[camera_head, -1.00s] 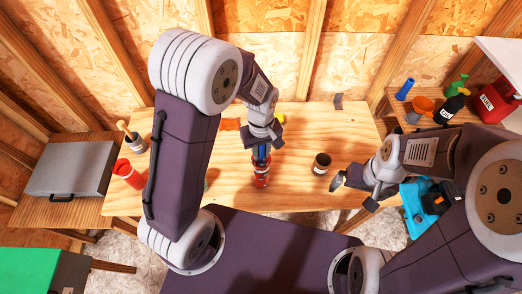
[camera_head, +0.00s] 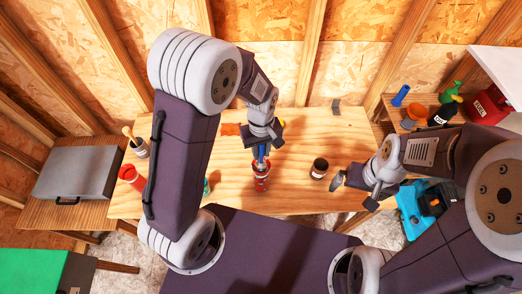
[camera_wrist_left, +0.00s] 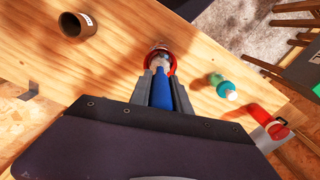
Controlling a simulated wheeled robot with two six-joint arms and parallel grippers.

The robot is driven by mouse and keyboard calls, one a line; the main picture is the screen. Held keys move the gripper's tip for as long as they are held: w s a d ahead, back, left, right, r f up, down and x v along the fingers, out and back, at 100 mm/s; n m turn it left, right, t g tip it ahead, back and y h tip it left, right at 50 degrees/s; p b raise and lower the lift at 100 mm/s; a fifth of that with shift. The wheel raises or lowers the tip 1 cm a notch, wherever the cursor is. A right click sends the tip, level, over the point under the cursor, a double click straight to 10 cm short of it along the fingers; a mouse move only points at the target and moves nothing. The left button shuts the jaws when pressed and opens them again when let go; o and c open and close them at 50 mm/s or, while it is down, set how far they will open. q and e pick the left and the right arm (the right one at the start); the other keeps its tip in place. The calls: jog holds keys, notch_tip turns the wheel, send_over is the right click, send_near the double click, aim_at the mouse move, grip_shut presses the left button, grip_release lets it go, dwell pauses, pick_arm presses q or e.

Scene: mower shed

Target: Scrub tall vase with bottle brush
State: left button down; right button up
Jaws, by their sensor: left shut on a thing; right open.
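My left gripper (camera_head: 262,153) is shut on the blue handle of the bottle brush (camera_wrist_left: 162,92) and points it down over the table. Below it stands a red vase (camera_head: 261,184) with pale markings. In the left wrist view the vase's red rim (camera_wrist_left: 172,67) surrounds the pale brush end just past the fingertips. How deep the brush sits is hidden.
A dark labelled cup (camera_head: 319,168) stands right of the vase. A teal bottle (camera_wrist_left: 217,81), a red cup (camera_head: 130,174) and a white can (camera_head: 139,148) with a wooden-handled tool are to the left. The table's (camera_head: 340,140) back right is mostly clear.

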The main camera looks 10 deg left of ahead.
aim_at(261, 163)
pick_arm(q)
jog(key=shift+f+b, duration=1.55)
jog(key=shift+f, duration=0.7)
jog(key=shift+r, duration=0.1)
notch_tip(261, 163, up, 5)
jog(key=p, duration=0.4)
jog(key=shift+p, duration=0.3)
jog(key=shift+f, duration=0.35)
jog(key=shift+f+b, duration=1.75)
jog(key=shift+f, duration=0.5)
